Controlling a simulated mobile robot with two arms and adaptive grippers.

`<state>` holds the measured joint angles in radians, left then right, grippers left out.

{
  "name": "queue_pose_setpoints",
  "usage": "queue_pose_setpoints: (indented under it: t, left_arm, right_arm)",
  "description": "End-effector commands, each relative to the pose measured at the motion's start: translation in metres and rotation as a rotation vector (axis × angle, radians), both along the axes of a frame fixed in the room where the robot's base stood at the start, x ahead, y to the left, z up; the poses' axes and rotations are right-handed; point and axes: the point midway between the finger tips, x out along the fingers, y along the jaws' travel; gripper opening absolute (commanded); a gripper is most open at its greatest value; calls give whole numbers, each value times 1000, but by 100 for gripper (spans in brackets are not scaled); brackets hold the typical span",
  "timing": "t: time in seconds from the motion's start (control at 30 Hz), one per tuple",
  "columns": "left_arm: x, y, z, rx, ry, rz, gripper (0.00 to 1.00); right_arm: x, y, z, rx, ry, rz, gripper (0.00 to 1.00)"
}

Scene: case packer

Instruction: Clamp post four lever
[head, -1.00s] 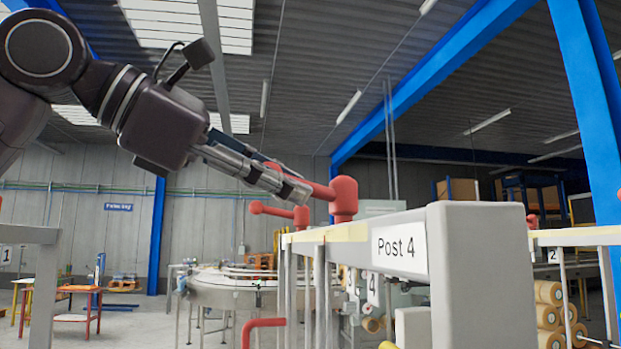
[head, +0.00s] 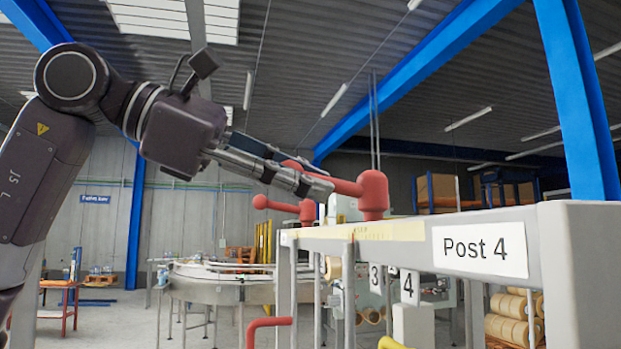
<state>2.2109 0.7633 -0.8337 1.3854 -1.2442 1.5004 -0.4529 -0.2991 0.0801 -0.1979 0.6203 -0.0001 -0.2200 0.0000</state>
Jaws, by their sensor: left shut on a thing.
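The red lever of post four (head: 372,193) stands on top of a grey rail, beside the white "Post 4" label (head: 480,249). Its handle points left and slightly up from the round red hub. My left gripper (head: 312,182) comes in from the upper left and is shut on the lever's handle, near its left end. The fingers partly hide the handle. My right gripper is not in view.
A second red lever (head: 287,206) with a ball end stands just behind, to the left. A red bent handle (head: 268,324) and a yellow one (head: 393,343) sit below the rail. A round conveyor table (head: 215,283) stands behind.

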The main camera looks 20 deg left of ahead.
Motion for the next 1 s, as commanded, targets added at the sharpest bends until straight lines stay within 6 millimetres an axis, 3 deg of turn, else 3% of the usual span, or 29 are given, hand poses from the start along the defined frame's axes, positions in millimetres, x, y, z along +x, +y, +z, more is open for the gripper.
queue_pose_setpoints:
  t: [0.17,0.2,0.3,0.67,1.0]
  left_arm:
    - [0,-2,-1,1,1,-4,0]
    - [0,-2,-1,1,1,-4,22]
    - [0,-2,-1,0,2,-4,30]
    - [-4,4,3,-2,-1,-1,30]
    - [-43,53,24,-3,0,-2,30]
  right_arm:
    - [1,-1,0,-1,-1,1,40]
    - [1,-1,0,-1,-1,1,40]
    - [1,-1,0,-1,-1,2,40]
    - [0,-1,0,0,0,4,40]
    - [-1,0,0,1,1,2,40]
